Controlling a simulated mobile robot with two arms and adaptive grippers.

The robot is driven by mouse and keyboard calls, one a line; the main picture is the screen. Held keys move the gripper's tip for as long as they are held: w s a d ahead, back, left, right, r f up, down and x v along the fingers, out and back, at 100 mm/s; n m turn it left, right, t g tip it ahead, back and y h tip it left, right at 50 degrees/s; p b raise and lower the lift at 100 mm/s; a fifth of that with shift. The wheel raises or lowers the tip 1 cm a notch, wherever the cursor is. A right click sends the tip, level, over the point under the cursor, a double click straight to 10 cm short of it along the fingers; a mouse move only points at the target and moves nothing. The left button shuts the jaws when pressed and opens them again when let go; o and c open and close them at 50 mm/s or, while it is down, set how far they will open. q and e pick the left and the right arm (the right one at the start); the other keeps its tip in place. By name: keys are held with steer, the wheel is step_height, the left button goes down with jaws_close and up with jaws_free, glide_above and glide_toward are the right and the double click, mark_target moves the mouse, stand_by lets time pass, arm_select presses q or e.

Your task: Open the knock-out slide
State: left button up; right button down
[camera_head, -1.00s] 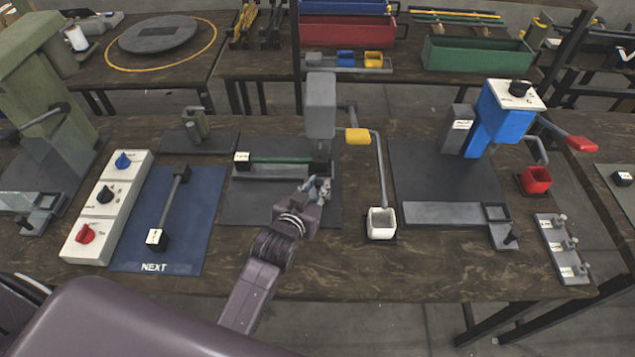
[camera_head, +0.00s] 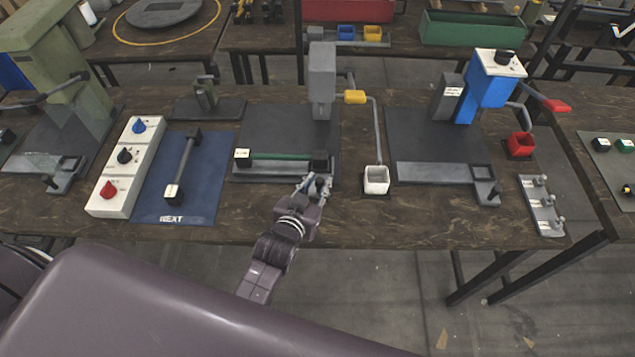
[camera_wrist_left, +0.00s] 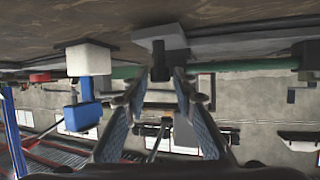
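A grey rail with a green rod (camera_head: 280,156) lies on the dark mat under the grey press head (camera_head: 322,75). A block with a white label (camera_head: 243,156) sits at the rod's left end and a black block (camera_head: 320,158) at its right end. I take this as the slide; no name is readable. My left gripper (camera_head: 316,184) is at the near side of the black block. In the left wrist view, its two fingers (camera_wrist_left: 165,80) are apart. A dark block (camera_wrist_left: 158,60) shows between and beyond the tips; contact is unclear. My right gripper is not in view.
A white bin (camera_head: 376,181) stands close to the right of the gripper, below a yellow-handled lever (camera_head: 355,97). A blue press (camera_head: 488,85) stands farther right. A knob box (camera_head: 125,165) and blue mat (camera_head: 205,205) lie left. The table's front edge is bare.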

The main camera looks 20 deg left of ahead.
arm_select(q)
steer(key=shift+o, duration=0.8)
steer(key=shift+s, duration=0.25)
steer(key=v, duration=1.1)
steer(key=shift+s+r, duration=0.2)
steer(key=shift+r, duration=0.05)
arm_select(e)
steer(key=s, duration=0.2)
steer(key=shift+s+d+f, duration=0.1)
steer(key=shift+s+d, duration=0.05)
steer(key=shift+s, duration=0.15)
arm_select(q)
steer(key=shift+a, duration=0.1)
